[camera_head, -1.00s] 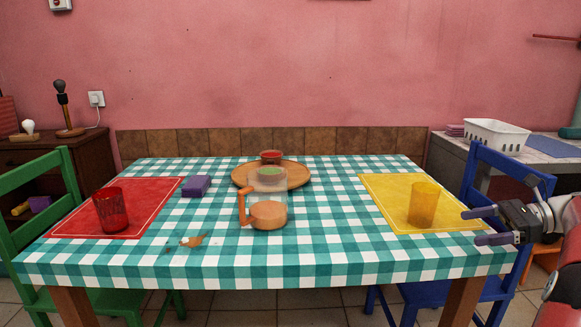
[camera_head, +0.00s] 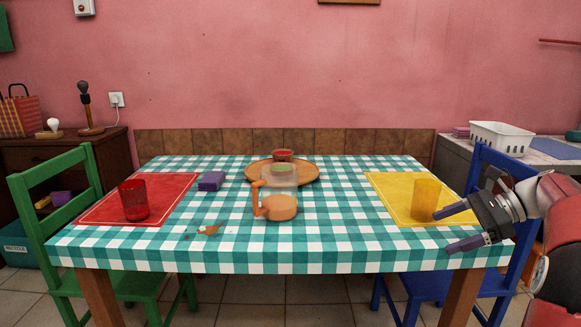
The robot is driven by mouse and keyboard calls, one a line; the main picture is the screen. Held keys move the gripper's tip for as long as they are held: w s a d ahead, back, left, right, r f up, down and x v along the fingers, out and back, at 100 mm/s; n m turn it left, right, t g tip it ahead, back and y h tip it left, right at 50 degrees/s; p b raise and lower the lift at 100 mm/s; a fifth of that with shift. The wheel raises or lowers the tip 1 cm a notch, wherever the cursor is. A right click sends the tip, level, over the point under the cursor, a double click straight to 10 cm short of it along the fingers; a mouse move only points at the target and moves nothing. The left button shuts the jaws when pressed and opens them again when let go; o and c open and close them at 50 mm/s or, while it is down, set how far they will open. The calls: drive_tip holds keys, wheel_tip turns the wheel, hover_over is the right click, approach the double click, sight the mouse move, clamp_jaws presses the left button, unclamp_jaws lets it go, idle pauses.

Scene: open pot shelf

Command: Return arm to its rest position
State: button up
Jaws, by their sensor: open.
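My gripper (camera_head: 458,228) is at the right edge of the table, on my arm at the right of the picture. Its two dark fingers are spread apart and point left, with nothing between them. The yellow cup (camera_head: 426,198) stands upright on the yellow mat (camera_head: 388,190), just left of the upper fingertip. I cannot tell from this view whether they touch.
The checkered table (camera_head: 330,240) holds a clear jug (camera_head: 280,206) with orange contents, a round wooden board (camera_head: 308,172), a purple block (camera_head: 211,181), and a red cup (camera_head: 134,200) on a red mat (camera_head: 175,190). A blue chair (camera_head: 520,165) stands behind my gripper.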

drive_tip(key=s+a+n+g+h, duration=0.1)
drive_tip(key=s+a+n+h, duration=0.25)
drive_tip(key=a, duration=0.35)
drive_tip(key=s+a+n+h, duration=0.25)
drive_tip(key=s+a, duration=0.25)
drive_tip(key=a, duration=0.3)
drive_tip(key=s+a+f+n+t+h, duration=0.1)
drive_tip(key=s+a+f+n+h, duration=0.1)
drive_tip(key=s+f+n, duration=0.2)
drive_tip(key=s+a+f+n+t+h, duration=0.2)
drive_tip(key=s+f+n, duration=0.3)
drive_tip(key=s+n, duration=0.4)
drive_tip(key=s+h, duration=0.1)
drive_tip(key=s, duration=0.3)
drive_tip(key=shift+a+t, duration=0.15)
drive_tip(key=shift+t, duration=0.15)
drive_tip(key=shift+f, duration=0.1)
